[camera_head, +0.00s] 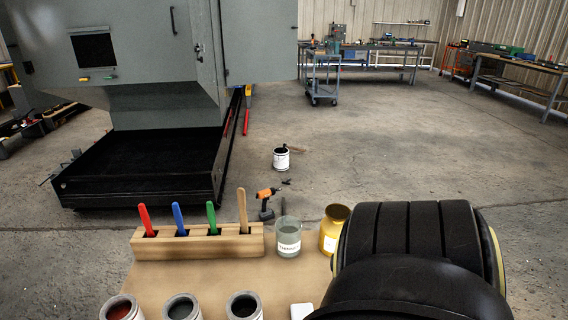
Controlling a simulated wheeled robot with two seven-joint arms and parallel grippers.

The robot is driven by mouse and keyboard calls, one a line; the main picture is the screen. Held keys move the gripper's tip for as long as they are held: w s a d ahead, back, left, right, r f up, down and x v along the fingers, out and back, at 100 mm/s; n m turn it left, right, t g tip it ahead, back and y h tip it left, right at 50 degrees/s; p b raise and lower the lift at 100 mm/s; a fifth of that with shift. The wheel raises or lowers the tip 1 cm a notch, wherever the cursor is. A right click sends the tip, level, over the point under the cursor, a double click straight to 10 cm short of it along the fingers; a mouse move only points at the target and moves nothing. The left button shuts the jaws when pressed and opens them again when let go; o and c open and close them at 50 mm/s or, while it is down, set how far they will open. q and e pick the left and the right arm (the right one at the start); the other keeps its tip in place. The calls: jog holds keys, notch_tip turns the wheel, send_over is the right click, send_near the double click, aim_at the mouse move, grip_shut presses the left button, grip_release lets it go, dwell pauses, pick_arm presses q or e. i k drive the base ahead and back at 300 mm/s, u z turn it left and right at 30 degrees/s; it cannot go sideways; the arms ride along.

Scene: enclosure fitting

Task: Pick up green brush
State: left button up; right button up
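The green brush (211,217) stands upright in a wooden block holder (198,248) on the tabletop, with only its handle showing. Its lower part is hidden inside the block. A blue brush (179,219) stands just left of it, and a red brush (146,219) is further left. A plain wooden-handled brush (242,211) stands to its right. Neither of my grippers is in view. A large black rounded part of my own body covers the lower right.
Three open paint cans (244,307) line the front of the table (150,285). A glass jar (288,239) and a yellow container (331,230) stand right of the block. An orange drill (266,198) is behind it. A grey cabinet (150,60) stands beyond.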

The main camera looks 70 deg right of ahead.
aim_at(211, 209)
jog(key=z, duration=1.5)
jog(key=k, duration=1.25)
jog(key=u, duration=0.6)
jog(key=i, duration=1.5)
jog(key=z, duration=0.8)
